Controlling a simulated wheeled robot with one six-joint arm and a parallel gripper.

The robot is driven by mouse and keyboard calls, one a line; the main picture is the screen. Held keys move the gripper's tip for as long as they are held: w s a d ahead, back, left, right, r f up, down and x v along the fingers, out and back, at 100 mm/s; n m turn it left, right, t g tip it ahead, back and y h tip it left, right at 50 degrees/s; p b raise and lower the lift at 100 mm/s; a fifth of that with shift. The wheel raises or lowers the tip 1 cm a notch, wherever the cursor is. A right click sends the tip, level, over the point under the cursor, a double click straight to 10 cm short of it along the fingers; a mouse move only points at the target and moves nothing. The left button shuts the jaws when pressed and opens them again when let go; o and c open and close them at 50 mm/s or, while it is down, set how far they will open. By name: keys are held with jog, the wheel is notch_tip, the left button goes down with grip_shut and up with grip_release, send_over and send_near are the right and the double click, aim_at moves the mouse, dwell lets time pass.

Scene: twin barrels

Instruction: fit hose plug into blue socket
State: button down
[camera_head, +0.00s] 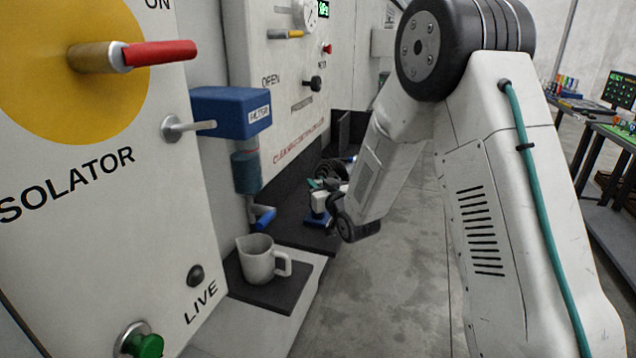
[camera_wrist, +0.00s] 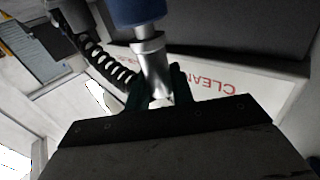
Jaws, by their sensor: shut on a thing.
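My gripper (camera_wrist: 160,92) is shut on a bare metal plug (camera_wrist: 152,62) between its dark green fingers in the wrist view. The plug's far end meets a blue cylinder (camera_wrist: 136,10) at the top edge. I cannot tell whether that is the blue socket or part of the plug, nor whether they are joined. A black ribbed hose (camera_wrist: 105,62) curves beside the plug. In the head view my gripper (camera_head: 326,190) is small and partly hidden by my arm, above the dark shelf. A blue piece (camera_head: 317,219) shows just under it.
A grey jug (camera_head: 259,262) stands on a dark mat at the near shelf. A blue filter box (camera_head: 228,110) and a blue-handled valve (camera_head: 264,218) stick out from the panels on the left. Open floor (camera_head: 370,290) lies right of the shelf. Benches (camera_head: 600,130) stand far right.

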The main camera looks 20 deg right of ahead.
jog(key=shift+f, duration=0.5)
jog(key=c, duration=1.1)
grip_release()
jog(key=s, duration=0.5)
jog(key=s+d, duration=0.1)
jog(key=s, duration=0.1)
jog(key=shift+s+d, duration=0.1)
jog(key=shift+s, duration=0.3)
